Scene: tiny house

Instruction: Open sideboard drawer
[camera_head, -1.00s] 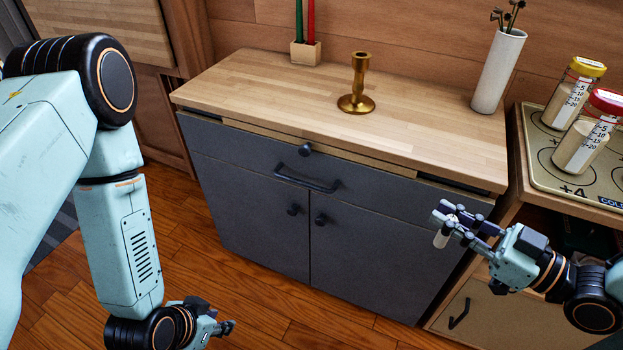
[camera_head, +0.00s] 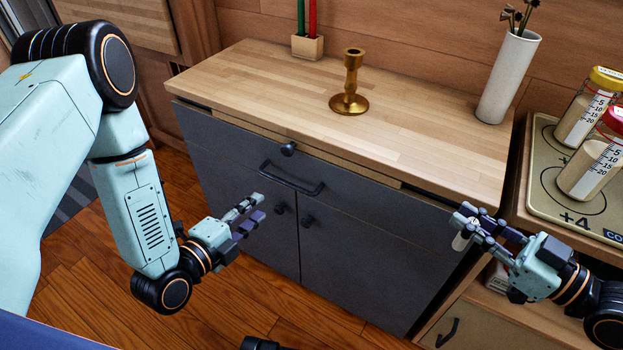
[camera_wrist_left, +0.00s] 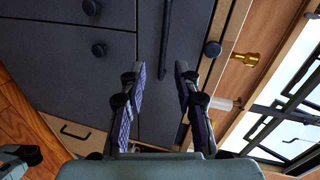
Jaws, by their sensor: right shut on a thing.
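The dark grey sideboard drawer (camera_head: 355,197) lies under the wooden top, and its front looks flush with the doors below. Its black bar handle (camera_head: 291,180) also shows in the left wrist view (camera_wrist_left: 166,42), beyond and between the fingertips. A round black knob (camera_head: 288,148) sits above the handle. My left gripper (camera_head: 258,206) is open and empty, in front of the left door, left of and a little below the handle, not touching it. My right gripper (camera_head: 463,217) is shut on a small white cylinder (camera_head: 461,242) near the sideboard's right front corner.
A brass candlestick (camera_head: 349,90), a holder (camera_head: 307,46) with green and red candles and a white vase (camera_head: 507,78) stand on the sideboard top (camera_head: 250,85). Two jars (camera_head: 595,165) stand on a board at the right. Wooden floor (camera_head: 75,285) is free at the left.

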